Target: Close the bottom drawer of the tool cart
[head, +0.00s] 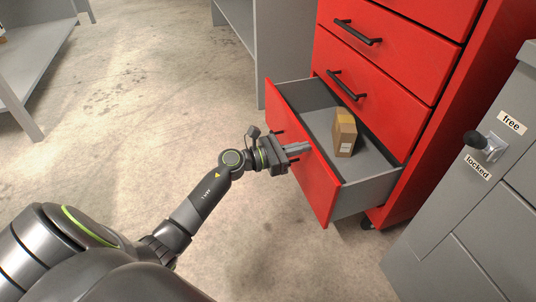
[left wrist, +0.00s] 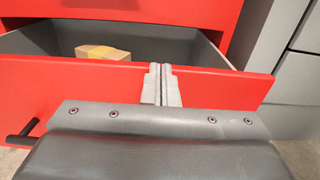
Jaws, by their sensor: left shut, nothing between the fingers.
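The red tool cart (head: 402,52) stands at the right of the head view. Its bottom drawer (head: 300,152) is pulled out, with a red front and grey inside; the red front also shows in the left wrist view (left wrist: 225,88). A brown cardboard box (head: 345,132) lies in the drawer, and it shows in the left wrist view (left wrist: 102,52). My left gripper (head: 306,147) is shut and empty, with its fingertips at the outer face of the drawer front; I cannot tell if they touch it. The fingers show in the left wrist view (left wrist: 160,80). My right gripper is not in view.
The drawers above have black handles (head: 357,32) and look shut. A grey cabinet (head: 470,215) with a black knob and labels "free" and "locked" stands at the right, close to the cart. Grey shelving (head: 30,120) stands at the left. The concrete floor (head: 150,100) between is clear.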

